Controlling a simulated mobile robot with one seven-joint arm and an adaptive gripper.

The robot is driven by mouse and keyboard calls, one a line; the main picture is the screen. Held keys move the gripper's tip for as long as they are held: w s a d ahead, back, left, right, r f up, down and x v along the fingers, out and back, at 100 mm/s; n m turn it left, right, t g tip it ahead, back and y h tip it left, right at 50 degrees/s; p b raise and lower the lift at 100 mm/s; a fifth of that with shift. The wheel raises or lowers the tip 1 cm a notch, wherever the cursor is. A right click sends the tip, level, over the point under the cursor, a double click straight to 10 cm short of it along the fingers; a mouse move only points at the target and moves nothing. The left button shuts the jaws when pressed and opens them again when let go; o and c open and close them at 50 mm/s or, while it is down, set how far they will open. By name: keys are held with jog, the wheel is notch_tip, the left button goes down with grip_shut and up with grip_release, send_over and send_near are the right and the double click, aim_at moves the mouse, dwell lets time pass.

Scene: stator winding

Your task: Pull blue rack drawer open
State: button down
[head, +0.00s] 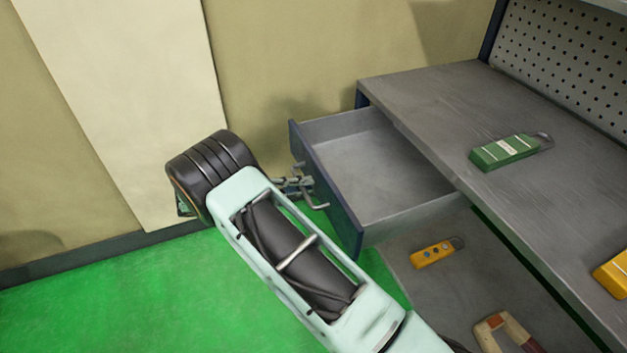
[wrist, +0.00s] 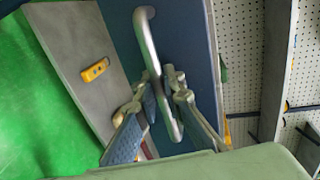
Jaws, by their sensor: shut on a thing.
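The blue-fronted rack drawer (head: 327,188) stands pulled out from under the grey worktop, and its grey inside looks empty. Its blue front also shows in the wrist view (wrist: 190,55). The silver bar handle (wrist: 150,45) runs down the drawer front in the wrist view. My gripper (wrist: 160,92) is shut on the handle, one finger on each side of the bar. In the head view my gripper (head: 297,184) is at the drawer front, partly hidden by my own arm.
A green device (head: 505,151) lies on the grey worktop (head: 430,95). A yellow device (head: 437,252) and a tan-and-red item (head: 503,330) lie on the lower shelf. Another yellow object (head: 613,275) is at the right edge. Green floor (head: 120,290) is clear before the drawer.

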jog(key=shift+v, duration=0.9)
jog(key=shift+f, duration=0.2)
jog(key=c, duration=2)
grip_release()
jog(key=v, duration=1.2)
